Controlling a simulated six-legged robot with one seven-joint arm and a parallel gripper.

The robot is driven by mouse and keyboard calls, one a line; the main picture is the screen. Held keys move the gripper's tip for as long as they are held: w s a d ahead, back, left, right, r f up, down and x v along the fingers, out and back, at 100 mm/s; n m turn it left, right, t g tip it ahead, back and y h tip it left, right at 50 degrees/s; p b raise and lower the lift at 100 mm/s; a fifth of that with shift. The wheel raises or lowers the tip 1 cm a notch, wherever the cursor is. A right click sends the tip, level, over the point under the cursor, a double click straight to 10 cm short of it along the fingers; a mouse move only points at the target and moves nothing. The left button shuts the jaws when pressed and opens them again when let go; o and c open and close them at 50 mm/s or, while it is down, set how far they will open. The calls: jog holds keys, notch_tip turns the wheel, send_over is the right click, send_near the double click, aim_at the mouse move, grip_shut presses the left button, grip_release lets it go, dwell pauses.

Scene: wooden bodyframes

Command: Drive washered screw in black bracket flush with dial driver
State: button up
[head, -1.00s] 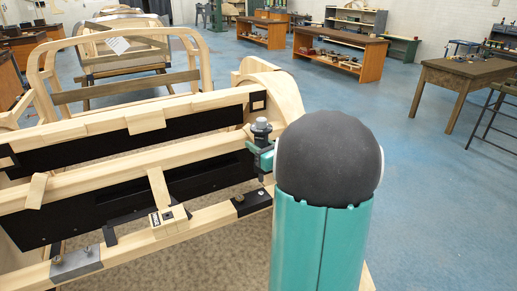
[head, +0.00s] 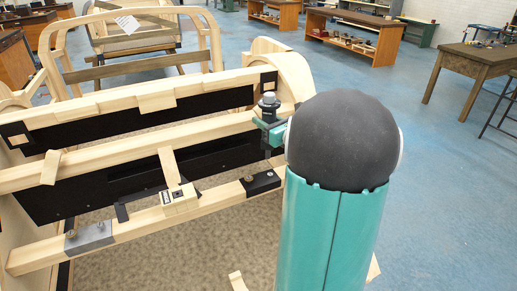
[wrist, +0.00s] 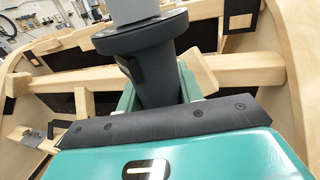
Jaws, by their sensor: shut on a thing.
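The black bracket (head: 262,182) sits on the front wooden rail, near its right end. A small pale screw head (head: 250,179) shows on its top; its washer and how far it stands up are too small to tell. My gripper (head: 267,128) is shut on the dial driver (head: 268,99), which is upright with a grey cap. Its thin dark shaft points down above the bracket, and I cannot tell whether the tip touches anything. In the wrist view the driver's dark flanged handle (wrist: 142,42) sits between my teal fingers (wrist: 158,88) and hides what is below.
A grey bracket (head: 90,238) with brass-coloured screws and a pale block (head: 179,199) with a dark top sit further left on the rail. A wooden beam (head: 110,162) and black panel (head: 120,190) lie behind. Open blue floor (head: 400,120) is at the right.

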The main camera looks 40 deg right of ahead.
jog(key=w+a+r+n+y, duration=0.1)
jog(key=w+a+n+y, duration=0.1)
jog(key=a+n+y, duration=0.2)
jog(key=a+y, duration=0.2)
jog(key=a, duration=0.1)
jog(key=shift+a+r+g+y, duration=0.2)
jog(key=shift+r+g+y, duration=0.1)
jog(key=shift+g+y, duration=0.1)
jog(key=shift+f, duration=0.15)
notch_tip(320, 180, down, 6)
jog(key=shift+f, duration=1.05)
dwell(5.4)
